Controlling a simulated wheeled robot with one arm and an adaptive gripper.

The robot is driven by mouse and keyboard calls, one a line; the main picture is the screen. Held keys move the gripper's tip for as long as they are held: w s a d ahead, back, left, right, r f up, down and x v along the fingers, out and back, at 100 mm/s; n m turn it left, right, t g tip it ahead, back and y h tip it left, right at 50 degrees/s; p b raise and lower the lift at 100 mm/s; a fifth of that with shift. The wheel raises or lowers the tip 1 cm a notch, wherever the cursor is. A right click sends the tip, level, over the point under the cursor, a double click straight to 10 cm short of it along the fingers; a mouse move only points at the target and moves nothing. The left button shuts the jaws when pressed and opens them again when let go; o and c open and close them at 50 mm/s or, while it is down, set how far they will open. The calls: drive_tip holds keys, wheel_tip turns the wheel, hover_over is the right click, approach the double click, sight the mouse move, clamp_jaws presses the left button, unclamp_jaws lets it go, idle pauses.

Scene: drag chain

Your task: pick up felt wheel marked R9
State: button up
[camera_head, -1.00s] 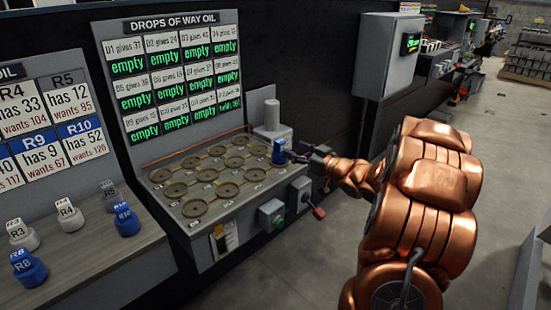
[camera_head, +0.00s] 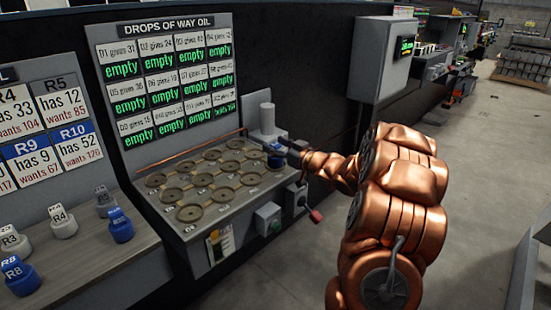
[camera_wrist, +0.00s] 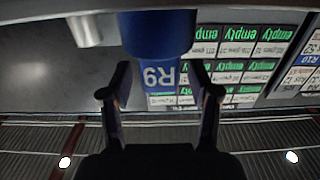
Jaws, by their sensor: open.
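The felt wheel marked R9 is blue with a white-lettered tag (camera_wrist: 160,75). In the head view the blue wheel (camera_head: 275,150) stands at the right end of the oil board, by the grey cylinder, partly hidden by my gripper (camera_head: 287,148). In the wrist view, upside down, its R9 tag shows between the two dark fingers of my gripper (camera_wrist: 160,80). The fingers are open, one on each side of the tag, with gaps visible. Its blue body (camera_wrist: 157,32) lies just past the fingertips.
The oil board (camera_head: 213,205) has several round cups and a sign panel (camera_head: 168,30) behind it. A grey cylinder (camera_head: 267,118) stands close to the wheel. A red-tipped lever (camera_head: 314,215) sticks out below. Other wheels, including blue R8 (camera_head: 22,280), stand on the left shelf.

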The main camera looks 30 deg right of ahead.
drive_tip(key=shift+w, duration=0.2)
drive_tip(key=shift+c, duration=0.3)
clamp_jaws()
